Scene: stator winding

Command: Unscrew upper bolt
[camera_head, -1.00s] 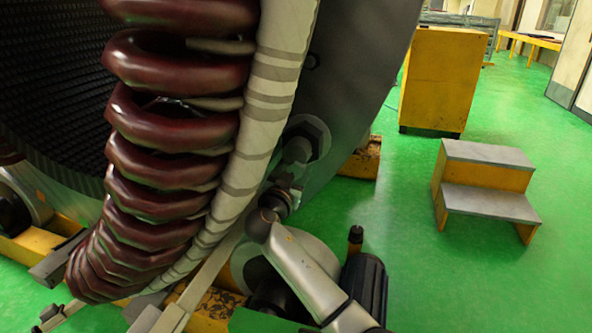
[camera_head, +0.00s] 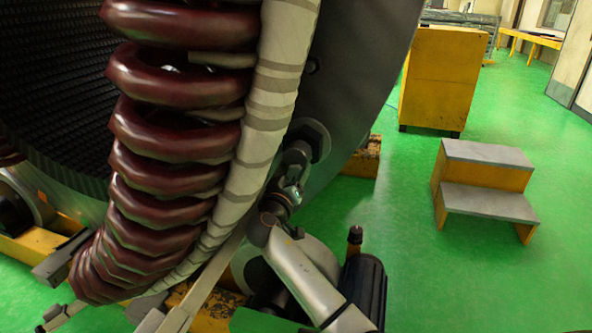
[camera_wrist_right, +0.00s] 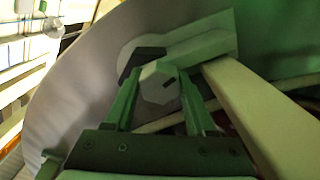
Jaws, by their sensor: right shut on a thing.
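The upper bolt sits low on the stator's grey end plate (camera_head: 355,85), against a round washer-like seat (camera_head: 318,138). In the right wrist view its pale hexagonal head (camera_wrist_right: 158,82) is between my two fingers. My right gripper (camera_head: 297,160) reaches up to the bolt from below and is shut on it; it also shows in the right wrist view (camera_wrist_right: 160,95). In the head view the gripper and wrist hide most of the bolt head.
Dark red coils (camera_head: 165,125) and a pale wrapped bundle (camera_head: 268,110) stand close left of my right arm. A yellow cabinet (camera_head: 440,75) and a grey-topped step stool (camera_head: 490,180) stand on the green floor to the right, with free floor around them.

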